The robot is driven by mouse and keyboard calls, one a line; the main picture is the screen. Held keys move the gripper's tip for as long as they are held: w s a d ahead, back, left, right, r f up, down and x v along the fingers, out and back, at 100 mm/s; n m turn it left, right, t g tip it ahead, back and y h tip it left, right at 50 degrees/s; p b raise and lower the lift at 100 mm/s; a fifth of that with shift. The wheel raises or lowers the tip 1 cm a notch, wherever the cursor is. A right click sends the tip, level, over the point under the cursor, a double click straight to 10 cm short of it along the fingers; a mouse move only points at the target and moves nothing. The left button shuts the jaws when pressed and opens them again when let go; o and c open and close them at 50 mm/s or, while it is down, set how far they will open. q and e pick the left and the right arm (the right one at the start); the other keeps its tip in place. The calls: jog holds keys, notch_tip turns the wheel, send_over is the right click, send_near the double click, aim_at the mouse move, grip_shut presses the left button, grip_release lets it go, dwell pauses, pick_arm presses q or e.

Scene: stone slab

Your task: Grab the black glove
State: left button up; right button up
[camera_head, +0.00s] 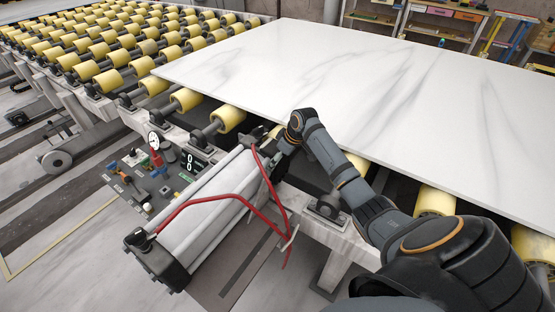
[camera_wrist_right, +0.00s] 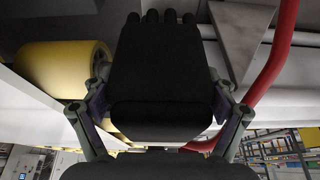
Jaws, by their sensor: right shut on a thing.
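The black glove (camera_wrist_right: 165,75) fills the middle of the right wrist view, its finger ends pointing up. My right gripper (camera_wrist_right: 160,100) has a finger on each side of it and is shut on it. In the head view my right arm reaches from the lower right to the slab's near edge, and the right gripper (camera_head: 275,145) is small and partly hidden there beside the cylinder. I cannot make out the glove clearly in the head view. My left gripper is not in view.
A white marble slab (camera_head: 360,90) lies on a conveyor of yellow rollers (camera_head: 130,70). A grey cylinder (camera_head: 210,210) with red hoses (camera_head: 205,200) stands close to the right gripper. A control panel (camera_head: 145,180) with a gauge is at left. A yellow roller (camera_wrist_right: 65,70) is near the glove.

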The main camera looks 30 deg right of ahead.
jog(key=s+d+r+p, duration=0.4)
jog(key=s+r, duration=0.3)
jog(key=s, duration=0.5)
jog(key=shift+s+d+r, duration=0.15)
jog(key=shift+d+r, duration=0.05)
jog(key=shift+d, duration=0.3)
